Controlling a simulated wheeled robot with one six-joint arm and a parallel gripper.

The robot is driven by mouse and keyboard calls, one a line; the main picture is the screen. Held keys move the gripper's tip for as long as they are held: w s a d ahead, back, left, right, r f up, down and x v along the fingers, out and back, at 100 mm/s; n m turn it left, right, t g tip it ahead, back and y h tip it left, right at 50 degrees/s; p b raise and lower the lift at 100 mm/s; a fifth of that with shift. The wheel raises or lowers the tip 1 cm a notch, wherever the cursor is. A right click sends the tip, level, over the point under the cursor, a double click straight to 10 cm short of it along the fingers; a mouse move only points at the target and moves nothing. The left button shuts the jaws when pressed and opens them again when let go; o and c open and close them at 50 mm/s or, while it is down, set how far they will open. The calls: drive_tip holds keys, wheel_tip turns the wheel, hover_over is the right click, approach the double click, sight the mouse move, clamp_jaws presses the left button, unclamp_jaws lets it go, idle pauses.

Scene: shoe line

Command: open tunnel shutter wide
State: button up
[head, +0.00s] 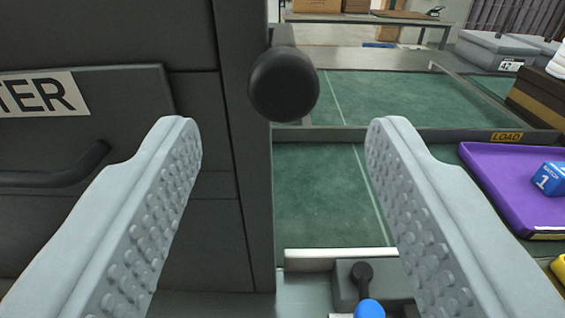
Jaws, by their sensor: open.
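A dark grey cabinet-like body (208,160) fills the left side, and I cannot tell for certain which part is the tunnel shutter. A raised panel (130,95) on it has a white label (40,94) whose visible end reads "TER". A dark bar handle (60,175) sits under the label, partly behind my left finger. A round black knob (284,84) sticks out at the cabinet's right edge. My gripper (283,135) is open and empty, its fingers wide apart. The knob appears between and above the fingertips, apart from both.
Green mat surfaces (318,205) lie beyond the fingers. A small lever with a blue knob (369,309) stands low in the middle. A purple tray (495,190) with a blue block (550,178) is at right. A "LOAD" label (507,136) marks a dark rail.

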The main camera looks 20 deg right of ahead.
drive_tip(key=v, duration=1)
drive_tip(key=shift+s, duration=0.3)
drive_tip(key=shift+a, duration=0.1)
drive_tip(key=s+d+r+n+t+y, duration=0.25)
drive_tip(key=s+r+y, duration=0.4)
drive_tip(key=s, duration=0.35)
drive_tip(key=s+d+f+n+g, duration=0.1)
drive_tip(key=s+d+g, duration=0.1)
drive_tip(key=s, duration=0.9)
drive_tip(key=shift+s+d+f+h, duration=0.25)
drive_tip(key=shift+s+d+h, duration=0.05)
drive_tip(key=shift+d+h, duration=0.15)
